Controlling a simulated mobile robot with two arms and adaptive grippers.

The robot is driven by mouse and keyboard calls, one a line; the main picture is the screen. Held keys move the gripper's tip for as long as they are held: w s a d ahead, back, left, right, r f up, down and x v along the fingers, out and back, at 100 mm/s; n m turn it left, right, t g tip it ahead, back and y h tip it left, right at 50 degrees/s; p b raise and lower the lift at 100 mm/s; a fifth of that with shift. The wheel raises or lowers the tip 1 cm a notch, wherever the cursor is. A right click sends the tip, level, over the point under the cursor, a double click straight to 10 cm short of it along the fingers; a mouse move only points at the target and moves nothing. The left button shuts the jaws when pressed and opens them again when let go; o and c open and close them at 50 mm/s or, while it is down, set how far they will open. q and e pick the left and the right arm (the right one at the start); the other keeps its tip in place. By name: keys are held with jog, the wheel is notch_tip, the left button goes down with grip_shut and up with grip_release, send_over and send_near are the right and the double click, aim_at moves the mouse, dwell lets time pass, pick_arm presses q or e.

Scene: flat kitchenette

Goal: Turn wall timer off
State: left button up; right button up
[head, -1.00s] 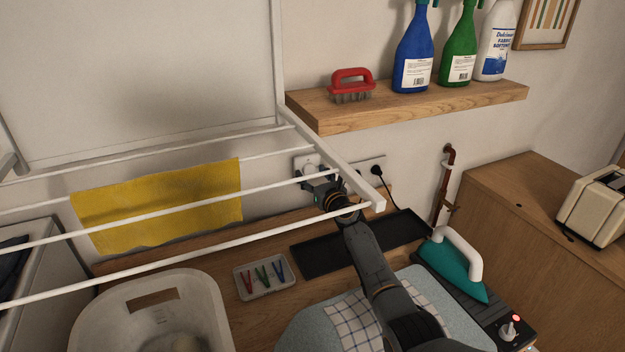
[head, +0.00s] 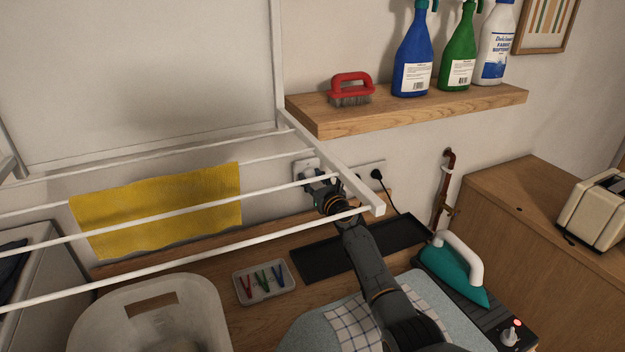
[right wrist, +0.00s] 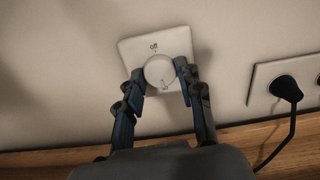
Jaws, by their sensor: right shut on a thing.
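The wall timer (right wrist: 190,45) is a white square plate on the wall with a round white knob (right wrist: 158,70) and the word "off" above it. A small mark shows on the lower part of the knob, away from "off". My right gripper (right wrist: 160,80) is shut on the knob, one finger at each side. In the head view the timer (head: 299,168) is mostly hidden behind my right gripper (head: 318,182) and the rack bars. My left gripper is not in view.
A white drying rack (head: 350,190) with a yellow cloth (head: 160,208) hangs over the counter, its bars close to my right arm. A socket with a black plug (right wrist: 285,88) is right of the timer. A shelf (head: 420,106) is above; an iron (head: 455,268) stands at right.

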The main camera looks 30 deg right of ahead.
jog(key=n+b, duration=0.1)
jog(key=n, duration=0.3)
jog(key=shift+f+n, duration=0.1)
jog(key=shift+n, duration=0.3)
jog(key=n+b, duration=0.1)
jog(key=n, duration=0.3)
jog(key=shift+n, duration=0.3)
jog(key=n+b, duration=0.1)
jog(key=n, duration=0.3)
jog(key=shift+n+b, duration=0.3)
jog(key=shift+b, duration=0.05)
jog(key=n+b, duration=0.1)
jog(key=n, duration=0.3)
jog(key=n+b, duration=0.1)
jog(key=n, duration=0.3)
jog(key=n+b, duration=0.1)
jog(key=n, duration=0.3)
jog(key=shift+n, duration=0.3)
jog(key=n, duration=0.4)
jog(key=shift+n, duration=2.2)
